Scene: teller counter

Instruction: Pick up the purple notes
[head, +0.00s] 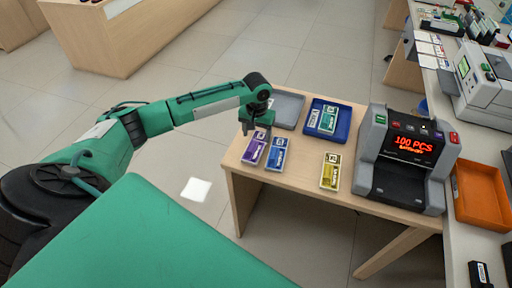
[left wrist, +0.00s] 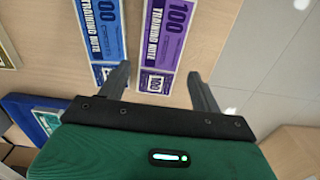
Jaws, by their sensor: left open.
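The purple notes (head: 254,150) lie on the wooden table near its left edge, left of the blue notes (head: 276,154). My left gripper (head: 257,129) is above the far end of the purple notes. The gap between fingers and table cannot be told. My right gripper is not in view.
Behind stand a grey tray (head: 289,106) and a blue tray (head: 345,130) holding green notes (head: 327,120). Yellow notes (head: 330,172) lie right of centre. A counting machine (head: 405,155) reading "100 PCS" and an orange tray (head: 482,190) stand farther right. Table between blue and yellow notes is clear.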

